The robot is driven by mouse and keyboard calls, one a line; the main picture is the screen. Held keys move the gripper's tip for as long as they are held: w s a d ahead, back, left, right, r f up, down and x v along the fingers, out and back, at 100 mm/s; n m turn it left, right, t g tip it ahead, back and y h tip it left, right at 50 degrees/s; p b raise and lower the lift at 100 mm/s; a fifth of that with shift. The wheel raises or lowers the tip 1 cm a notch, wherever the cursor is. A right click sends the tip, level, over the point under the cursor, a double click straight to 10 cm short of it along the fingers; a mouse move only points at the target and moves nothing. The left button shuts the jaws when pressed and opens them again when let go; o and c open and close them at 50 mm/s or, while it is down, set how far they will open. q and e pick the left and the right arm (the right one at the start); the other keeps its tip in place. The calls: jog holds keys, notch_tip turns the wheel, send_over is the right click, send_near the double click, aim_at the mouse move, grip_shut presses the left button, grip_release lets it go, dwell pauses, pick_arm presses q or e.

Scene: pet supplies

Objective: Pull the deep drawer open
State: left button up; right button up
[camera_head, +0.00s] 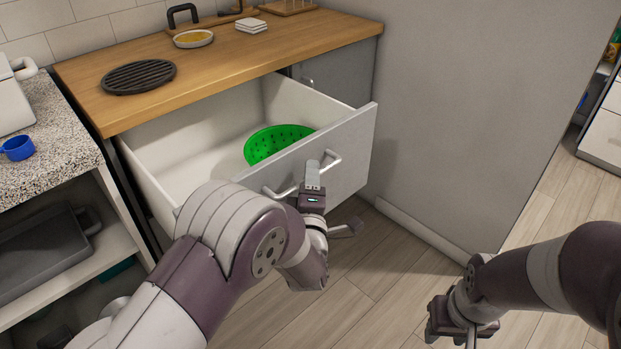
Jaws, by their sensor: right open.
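The deep drawer (345,150) stands pulled well out from under the wooden counter, with its white inside showing. A green bowl with holes (262,148) sits inside it, partly hidden by the drawer front. The bar handle (331,160) is on the outside of the front. My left gripper (313,174) is at the middle of this handle, its fingers closed around the bar and covering part of it. My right gripper (462,330) is open and empty, low over the floor at the lower right, away from the drawer.
The wooden counter (235,68) carries a black round trivet (138,76), a yellow-filled dish (193,39) and white coasters (251,25). A speckled counter (55,140) with a blue cup (18,148) stands at left. A grey panel (470,100) rises at right. Floor in front is clear.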

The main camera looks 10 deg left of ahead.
pick_arm(q)
jog(key=s+d+f+p, duration=0.1)
jog(key=s, duration=1.1)
jog(key=shift+s+d+f, duration=0.25)
jog(key=shift+f, duration=0.15)
